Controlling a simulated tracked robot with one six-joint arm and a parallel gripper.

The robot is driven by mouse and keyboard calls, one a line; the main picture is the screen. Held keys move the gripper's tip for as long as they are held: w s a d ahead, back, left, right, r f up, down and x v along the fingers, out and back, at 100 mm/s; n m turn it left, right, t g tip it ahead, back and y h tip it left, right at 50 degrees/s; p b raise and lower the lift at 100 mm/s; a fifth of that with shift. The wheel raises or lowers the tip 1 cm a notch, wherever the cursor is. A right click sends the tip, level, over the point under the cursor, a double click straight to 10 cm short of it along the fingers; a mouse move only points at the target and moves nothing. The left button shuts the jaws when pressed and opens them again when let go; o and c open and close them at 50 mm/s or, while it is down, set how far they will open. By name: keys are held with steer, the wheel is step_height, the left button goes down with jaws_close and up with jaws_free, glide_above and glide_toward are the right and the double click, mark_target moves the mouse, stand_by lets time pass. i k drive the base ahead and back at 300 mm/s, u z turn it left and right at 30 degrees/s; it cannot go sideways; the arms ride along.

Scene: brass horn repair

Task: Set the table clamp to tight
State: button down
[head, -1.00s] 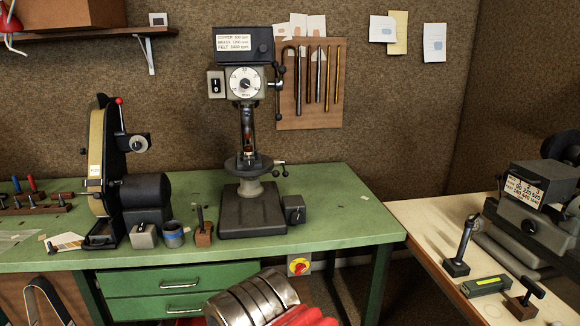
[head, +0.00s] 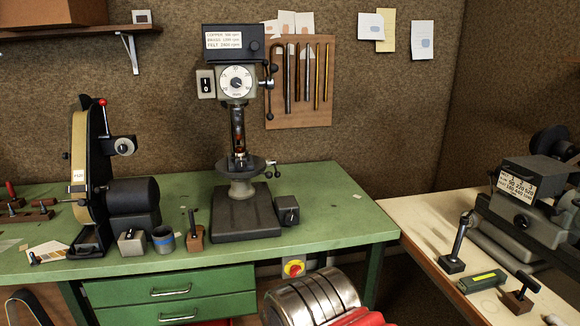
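The drill press (head: 240,100) stands on the green bench in the head view. Its round table (head: 238,167) sits on the column above the dark base. A small lever with dark knobs (head: 272,168) sticks out at the right of the round table and looks like the table clamp. Its tight or loose setting is too small to read. My gripper is not in view. A silver segmented part with red (head: 315,297), which seems to be part of my arm, shows at the bottom, below and right of the press and apart from it.
A belt grinder (head: 95,180), a blue-banded cup (head: 163,240) and small blocks stand on the green bench (head: 335,215) left of the press. A switch box (head: 287,210) sits right of its base. The pale bench (head: 430,225) at right carries a machine (head: 530,190).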

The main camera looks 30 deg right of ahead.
mark_target(277, 174)
steer(key=u, duration=0.05)
steer(key=i, duration=1)
steer(key=z, duration=0.05)
